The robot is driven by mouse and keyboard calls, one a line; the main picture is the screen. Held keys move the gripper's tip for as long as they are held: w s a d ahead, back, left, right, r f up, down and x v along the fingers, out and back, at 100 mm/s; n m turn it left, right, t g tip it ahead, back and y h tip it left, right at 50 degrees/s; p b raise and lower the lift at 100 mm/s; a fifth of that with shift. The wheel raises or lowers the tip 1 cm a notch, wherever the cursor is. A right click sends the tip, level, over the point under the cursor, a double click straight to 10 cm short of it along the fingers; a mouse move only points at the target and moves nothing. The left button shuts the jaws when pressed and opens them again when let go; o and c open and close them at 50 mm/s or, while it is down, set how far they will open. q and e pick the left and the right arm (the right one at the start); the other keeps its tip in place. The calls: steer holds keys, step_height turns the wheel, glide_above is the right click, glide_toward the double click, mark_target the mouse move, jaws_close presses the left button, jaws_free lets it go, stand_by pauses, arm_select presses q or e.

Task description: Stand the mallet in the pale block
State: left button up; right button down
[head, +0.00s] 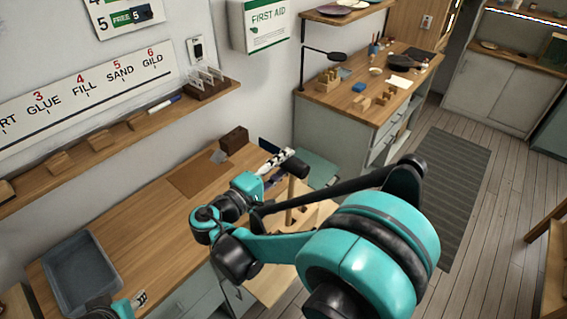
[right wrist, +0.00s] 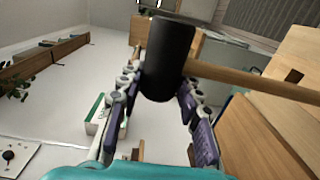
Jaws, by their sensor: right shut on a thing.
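The mallet has a black head (head: 295,163) and a wooden handle (head: 290,203) that points down in the head view. My right gripper (head: 275,160) is shut on the black head, which also shows between the purple-padded fingers (right wrist: 160,108) in the right wrist view. The handle (right wrist: 250,81) runs right there, across a pale wooden block (right wrist: 300,50) with a dark square hole. The pale block (head: 318,212) is mostly behind my right arm in the head view. I cannot tell whether the handle's end is in the hole. My left gripper (head: 140,298) shows only partly at the lower left.
A grey tray (head: 80,275) stands at the left of the wooden bench (head: 140,228). A brown mat (head: 198,175) and a dark wooden box (head: 234,139) lie toward the wall. A second counter (head: 340,100) with small wooden pieces stands behind. The bench middle is clear.

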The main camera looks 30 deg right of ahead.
step_height(320, 180, down, 8)
steer(key=b, duration=0.6)
steer(key=shift+r+b, duration=0.2)
steer(key=shift+b, duration=0.1)
stand_by(1.9)
steer(key=c, duration=1)
jaws_free()
steer(key=shift+o, duration=0.2)
steer(key=v, duration=0.9)
steer(key=shift+a, duration=0.1)
step_height(320, 180, up, 6)
steer(key=p, duration=0.4)
steer(key=shift+p, duration=0.35)
